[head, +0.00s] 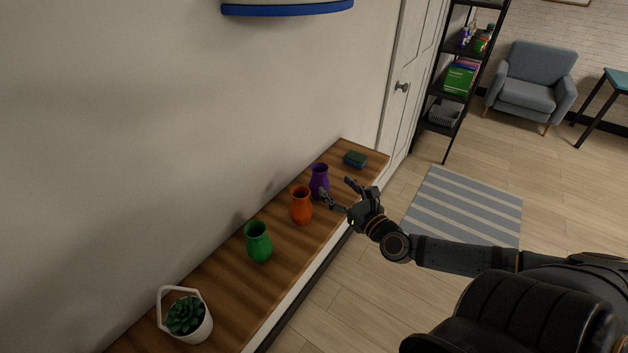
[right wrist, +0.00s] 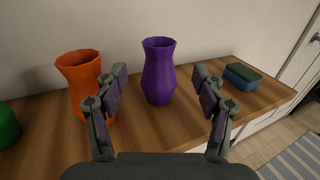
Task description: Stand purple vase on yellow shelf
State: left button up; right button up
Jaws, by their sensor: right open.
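The purple vase (head: 319,178) stands upright on the wooden cabinet top, near its far end. In the right wrist view the purple vase (right wrist: 158,75) is centred between the fingers, a little beyond them. My right gripper (head: 336,188) is open beside the vase, on the side away from the wall; its fingers also show in the right wrist view (right wrist: 159,90). No grip on the vase shows. My left gripper is not in view. No yellow shelf shows; a wall-mounted piece with a blue edge (head: 288,9) is cut off at the top.
An orange vase (head: 301,206) stands close beside the purple one, near my left finger in the wrist view. A green vase (head: 258,243) and a potted plant (head: 185,316) stand nearer. A blue-green block (head: 355,159) lies at the cabinet's far end (head: 373,166).

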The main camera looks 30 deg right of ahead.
jog(key=shift+w+r+b, duration=0.15)
jog(key=shift+w+b, duration=0.2)
jog(key=shift+w, duration=0.3)
jog(key=shift+w+r+b, duration=0.15)
jog(key=shift+w+b, duration=0.15)
jog(key=shift+w, duration=0.65)
jog(key=shift+w+a, duration=0.15)
jog(key=shift+w, duration=0.55)
jog(key=w+p, duration=0.3)
jog(key=w, duration=0.1)
jog(key=shift+r, duration=0.3)
jog(key=shift+w+f, duration=0.25)
jog(key=shift+f, duration=0.05)
jog(key=shift+s, duration=0.15)
jog(key=c, duration=1.5)
pick_arm(q)
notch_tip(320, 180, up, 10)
jog(key=p, duration=0.8)
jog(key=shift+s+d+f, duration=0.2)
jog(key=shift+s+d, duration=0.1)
pick_arm(e)
jog(key=shift+o, duration=0.2)
notch_tip(320, 180, up, 10)
send_over(324, 173)
jog(key=w, duration=0.2)
jog(key=shift+w, duration=0.2)
